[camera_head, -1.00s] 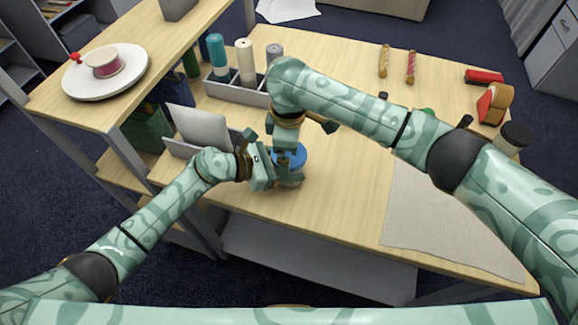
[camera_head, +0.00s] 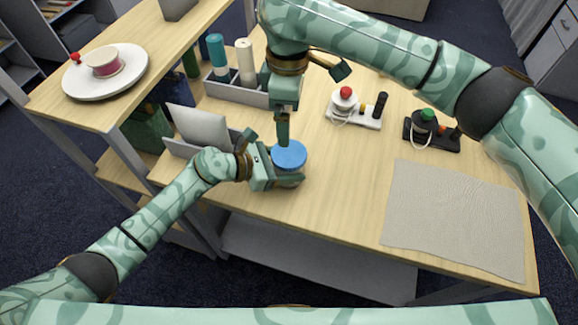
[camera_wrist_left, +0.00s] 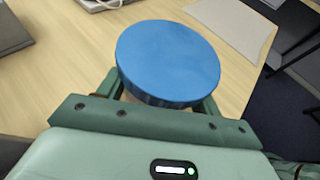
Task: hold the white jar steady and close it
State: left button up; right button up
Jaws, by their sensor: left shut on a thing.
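The white jar (camera_head: 291,184) stands upright near the table's front left edge, its body mostly hidden by my fingers and the blue lid. The blue lid (camera_head: 290,156) sits on top of it and looks level. In the left wrist view the lid (camera_wrist_left: 168,62) fills the space between my fingers and hides the jar. My left gripper (camera_head: 284,180) is shut around the jar from the left. My right gripper (camera_head: 283,142) points down just behind the lid in the picture, seemingly above it. Its fingers show edge-on, so their opening is unclear.
A grey cloth mat (camera_head: 455,218) lies at the right. Two small stands, one with a red knob (camera_head: 346,93) and one with a green knob (camera_head: 428,115), stand farther back. A grey caddy (camera_head: 236,92) with bottles and a letter holder (camera_head: 183,146) stand at the left.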

pick_arm(q)
jog(key=o, duration=2)
jog(key=shift+c, duration=0.2)
jog(key=shift+a, duration=0.15)
jog(key=v, duration=1.6)
jog(key=shift+a, duration=0.1)
